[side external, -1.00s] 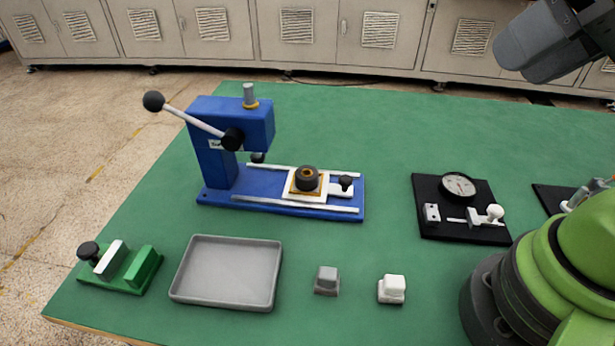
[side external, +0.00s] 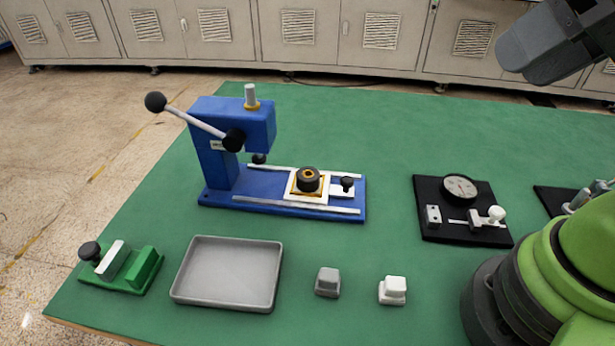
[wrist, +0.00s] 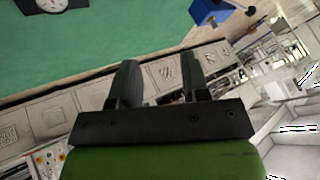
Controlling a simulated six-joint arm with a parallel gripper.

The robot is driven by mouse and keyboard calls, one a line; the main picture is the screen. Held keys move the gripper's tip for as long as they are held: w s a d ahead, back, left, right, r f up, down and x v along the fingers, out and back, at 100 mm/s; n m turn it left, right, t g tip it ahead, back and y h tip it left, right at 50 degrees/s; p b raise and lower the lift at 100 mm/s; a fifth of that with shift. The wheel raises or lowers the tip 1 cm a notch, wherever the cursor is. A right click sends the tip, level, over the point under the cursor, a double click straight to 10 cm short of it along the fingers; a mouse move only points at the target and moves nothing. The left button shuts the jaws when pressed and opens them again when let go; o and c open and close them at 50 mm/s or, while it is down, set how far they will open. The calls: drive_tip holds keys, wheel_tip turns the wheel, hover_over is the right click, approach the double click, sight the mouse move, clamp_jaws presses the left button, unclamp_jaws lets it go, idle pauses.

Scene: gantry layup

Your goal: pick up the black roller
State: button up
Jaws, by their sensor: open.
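A short black cylinder with an orange-brown centre (side external: 308,179), which looks like the black roller, sits in a white and yellow-edged nest (side external: 302,197) on the base of the blue press (side external: 231,125). My gripper (wrist: 160,82) shows in the wrist view with its two dark fingers apart and nothing between them. It points away from the cylinder, toward the cabinets, and is well clear of the table. The cylinder is not visible in the wrist view.
A grey tray (side external: 228,304), a green fixture (side external: 125,270), a grey block (side external: 328,282) and a white block (side external: 393,290) are at the front. A dial gauge on a black plate (side external: 432,195) is at the right. The press lever (side external: 190,118) sticks out left. The green table (side external: 400,125) is bare behind.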

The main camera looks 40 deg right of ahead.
drive_tip(key=o, duration=0.6)
drive_tip(key=m+g+h, duration=0.2)
drive_tip(key=m+g, duration=0.4)
drive_tip(key=g, duration=0.1)
hover_over(308, 174)
drive_tip(key=d, duration=0.1)
drive_tip(key=f, duration=2.2)
drive_tip(key=shift+w+d+f, duration=0.1)
drive_tip(key=shift+w+d, duration=0.05)
drive_tip(key=shift+w, duration=0.1)
drive_tip(key=f, duration=0.1)
drive_tip(key=a+f, duration=0.1)
drive_tip(key=f, duration=0.2)
drive_tip(key=shift+s+a+f, duration=0.15)
drive_tip(key=shift+s+f, duration=0.1)
drive_tip(key=shift+f, duration=0.55)
